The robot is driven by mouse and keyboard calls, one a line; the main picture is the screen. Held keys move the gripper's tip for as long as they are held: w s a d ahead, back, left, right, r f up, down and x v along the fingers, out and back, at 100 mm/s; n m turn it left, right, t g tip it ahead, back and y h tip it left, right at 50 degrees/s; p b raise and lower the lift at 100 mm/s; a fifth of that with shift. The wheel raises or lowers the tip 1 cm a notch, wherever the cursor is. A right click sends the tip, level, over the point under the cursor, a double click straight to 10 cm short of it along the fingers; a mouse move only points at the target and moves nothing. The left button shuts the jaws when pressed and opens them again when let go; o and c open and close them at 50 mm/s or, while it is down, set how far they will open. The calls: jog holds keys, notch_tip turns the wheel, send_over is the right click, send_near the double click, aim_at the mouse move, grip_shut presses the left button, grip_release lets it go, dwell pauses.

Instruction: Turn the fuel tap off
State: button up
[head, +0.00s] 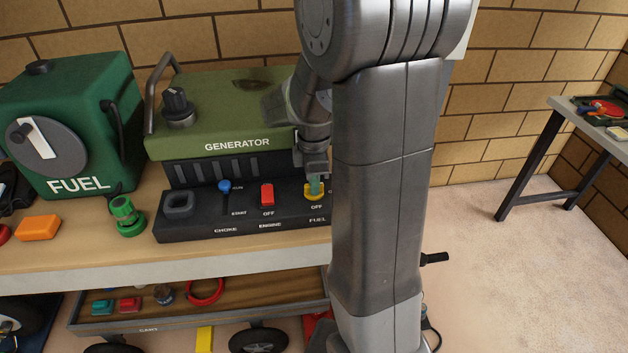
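The fuel tap (314,194) is on the generator's front panel (205,222), above the word FUEL. It has a yellow base, with a small green part upright above it. The word OFF is printed just below it. My gripper (315,172) points down directly over the tap, with its tips at or very near the green part. I cannot tell whether they touch it or how far apart they are. My arm hides the panel's right end and the right side of the tap, so its exact setting is unclear.
Left of the tap are a red engine switch (267,194) and a blue-knobbed lever (225,187). The green generator (225,115) stands behind the panel. A green fuel can (110,130), green valve-like part (126,214) and orange block (38,228) are on the bench (70,258).

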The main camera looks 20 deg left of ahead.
grip_shut()
jog(key=shift+m, duration=0.3)
jog(key=m, duration=0.8)
jog(key=shift+m+b, duration=0.3)
jog(key=shift+m, duration=0.1)
jog(key=m, duration=0.4)
jog(key=shift+m, duration=2.3)
jog(key=o, duration=0.6)
grip_release()
